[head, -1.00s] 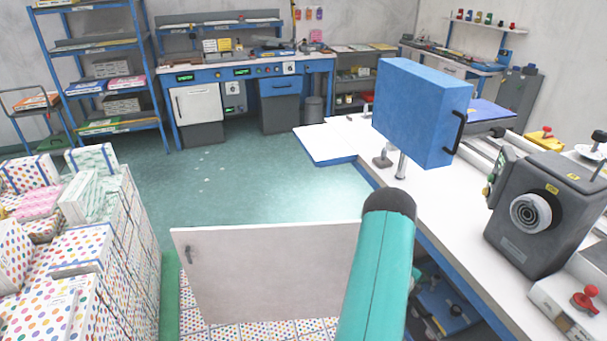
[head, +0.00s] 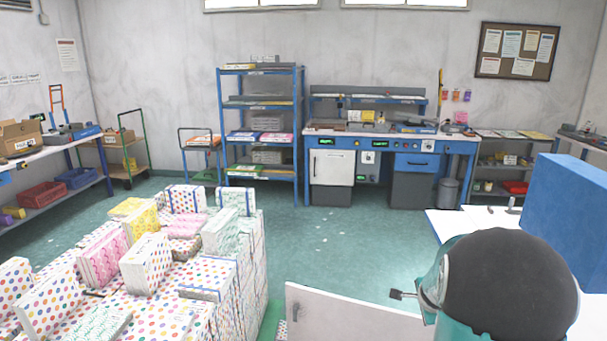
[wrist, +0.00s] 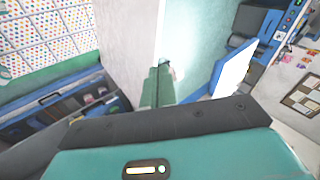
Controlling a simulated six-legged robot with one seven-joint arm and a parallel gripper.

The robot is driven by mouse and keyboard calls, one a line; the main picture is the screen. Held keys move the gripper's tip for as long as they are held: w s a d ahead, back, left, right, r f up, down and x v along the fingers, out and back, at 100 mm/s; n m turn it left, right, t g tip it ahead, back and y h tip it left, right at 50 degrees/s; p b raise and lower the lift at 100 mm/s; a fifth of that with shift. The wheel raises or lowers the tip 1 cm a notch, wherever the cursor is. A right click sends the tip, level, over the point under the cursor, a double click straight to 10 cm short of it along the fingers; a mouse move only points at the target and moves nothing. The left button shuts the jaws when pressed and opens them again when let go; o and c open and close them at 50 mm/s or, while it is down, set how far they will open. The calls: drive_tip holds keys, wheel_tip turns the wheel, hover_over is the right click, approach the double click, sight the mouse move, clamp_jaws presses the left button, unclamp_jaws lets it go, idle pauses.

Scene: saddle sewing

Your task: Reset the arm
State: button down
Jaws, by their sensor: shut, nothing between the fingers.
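My arm shows in the head view at the lower right as a large teal link with a dark rounded end. It stands in front of the white panel and the blue box. A small dark part sticks out to its left; I cannot tell whether it is a fingertip. In the wrist view my gripper (wrist: 160,72) shows as two teal fingers lying together. The gripper is shut and empty. Beyond the fingers is a pale panel, and I see no object touching them.
The white panel (head: 345,321) stands upright at bottom centre. The blue box (head: 572,215) is at the right above the white bench. Stacked dotted boxes (head: 145,265) fill the lower left. The green floor (head: 330,240) is open toward the shelf rack (head: 262,130) and workbench (head: 390,145).

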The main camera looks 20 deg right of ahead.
drive_tip(key=s+a+r+n+y, duration=0.2)
drive_tip(key=a+r+n, duration=0.45)
drive_tip(key=a, duration=0.55)
drive_tip(key=s+a+r+n+y, duration=0.2)
drive_tip(key=a+r+n, duration=0.4)
drive_tip(key=a, duration=0.7)
drive_tip(key=s+a+r+n, duration=0.4)
drive_tip(key=s+a+n, duration=0.5)
drive_tip(key=s+a, duration=0.3)
drive_tip(key=shift+s+y, duration=0.4)
drive_tip(key=shift+s, duration=0.8)
drive_tip(key=shift+a+r+n, duration=0.1)
drive_tip(key=shift+n, duration=0.15)
